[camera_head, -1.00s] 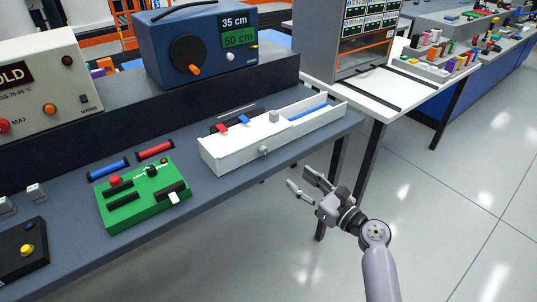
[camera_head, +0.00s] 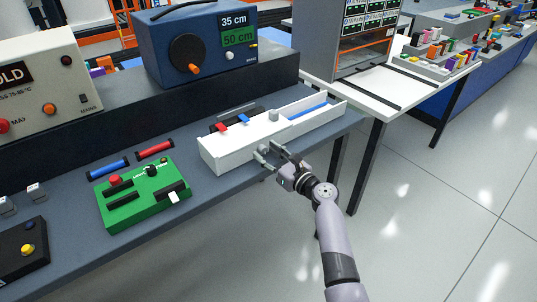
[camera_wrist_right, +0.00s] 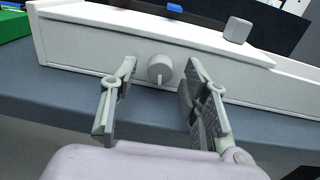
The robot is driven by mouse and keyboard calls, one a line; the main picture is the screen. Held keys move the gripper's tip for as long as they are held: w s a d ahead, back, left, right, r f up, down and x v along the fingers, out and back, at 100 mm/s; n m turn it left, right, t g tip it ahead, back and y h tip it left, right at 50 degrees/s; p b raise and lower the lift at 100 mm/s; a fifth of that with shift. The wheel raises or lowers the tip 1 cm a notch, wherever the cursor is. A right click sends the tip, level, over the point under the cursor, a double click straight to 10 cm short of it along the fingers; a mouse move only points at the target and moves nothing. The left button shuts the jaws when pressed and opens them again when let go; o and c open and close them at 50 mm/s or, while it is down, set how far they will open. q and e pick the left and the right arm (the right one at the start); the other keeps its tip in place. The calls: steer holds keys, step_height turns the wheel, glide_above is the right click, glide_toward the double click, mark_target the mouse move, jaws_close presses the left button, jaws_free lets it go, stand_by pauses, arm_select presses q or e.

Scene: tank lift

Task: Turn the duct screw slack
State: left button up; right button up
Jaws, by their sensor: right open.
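The duct is a long white box (camera_head: 225,155) on the bench, with a blue strip inside and a grey block on top. Its screw, a round grey knob (camera_wrist_right: 160,69), sticks out of the front wall in the right wrist view. In the head view my gripper covers the knob. My right gripper (camera_head: 268,151) is open in front of that wall. In the right wrist view its fingers (camera_wrist_right: 158,95) stand on either side of the knob, apart from it, and nothing is held. My left gripper is not in view.
A green control box (camera_head: 143,195) sits left of the duct. A blue device (camera_head: 195,42) reading 35 cm and 50 cm stands behind on a dark ledge. A white table (camera_head: 362,92) is to the right. The floor in front is clear.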

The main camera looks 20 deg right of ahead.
steer(key=shift+c, duration=0.4)
jaws_close()
